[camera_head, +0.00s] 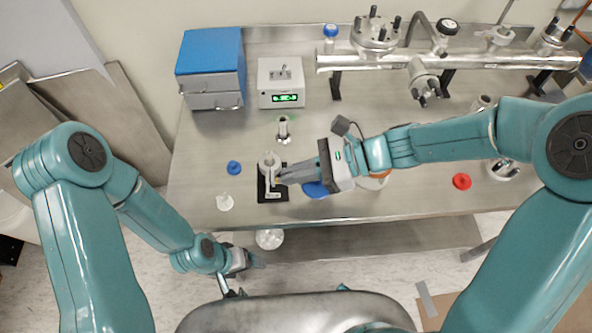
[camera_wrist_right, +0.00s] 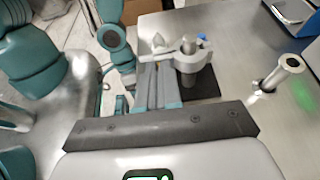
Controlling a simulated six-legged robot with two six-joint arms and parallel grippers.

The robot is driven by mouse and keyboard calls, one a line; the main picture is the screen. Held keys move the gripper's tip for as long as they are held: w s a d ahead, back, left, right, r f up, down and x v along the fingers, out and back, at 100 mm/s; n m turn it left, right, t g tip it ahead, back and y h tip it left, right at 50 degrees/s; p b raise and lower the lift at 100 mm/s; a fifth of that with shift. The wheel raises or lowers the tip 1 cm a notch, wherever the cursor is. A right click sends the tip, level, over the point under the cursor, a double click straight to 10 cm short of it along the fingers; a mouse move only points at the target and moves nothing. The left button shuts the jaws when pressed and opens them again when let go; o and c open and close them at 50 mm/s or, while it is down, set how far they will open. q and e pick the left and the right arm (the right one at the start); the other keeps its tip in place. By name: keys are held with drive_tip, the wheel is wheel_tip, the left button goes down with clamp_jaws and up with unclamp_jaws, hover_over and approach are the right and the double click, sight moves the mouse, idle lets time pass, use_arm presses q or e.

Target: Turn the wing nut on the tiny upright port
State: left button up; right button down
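The tiny upright port (camera_head: 268,165) is a short grey fitting on a black pad (camera_head: 262,190) near the table's front left. In the right wrist view the port (camera_wrist_right: 190,62) stands upright, with a clamp round its top and a wing nut (camera_wrist_right: 159,43) on the left side. My right gripper (camera_head: 281,180) reaches in from the right. Its fingers (camera_wrist_right: 157,66) lie close together with their tips at the wing nut, apparently closed on it; the exact contact is hidden. My left gripper (camera_head: 257,262) hangs below the table's front edge; its finger gap is not clear.
A bare upright tube (camera_head: 283,128) stands behind the port. A blue cap (camera_head: 234,168), a white wing piece (camera_head: 225,202) and a red cap (camera_head: 462,181) lie on the table. A grey control box (camera_head: 281,84) and blue case (camera_head: 211,62) stand behind. A steel manifold (camera_head: 450,61) spans the back right.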

drive_tip(key=shift+w+m+g, duration=0.3)
drive_tip(key=shift+m+g, duration=0.4)
drive_tip(key=shift+m, duration=0.3)
drive_tip(key=c, duration=1.3)
unclamp_jaws()
drive_tip(key=v, duration=1.6)
drive_tip(key=shift+d+r+b, duration=0.1)
drive_tip(key=shift+d+b, duration=0.1)
drive_tip(key=shift+b, duration=0.1)
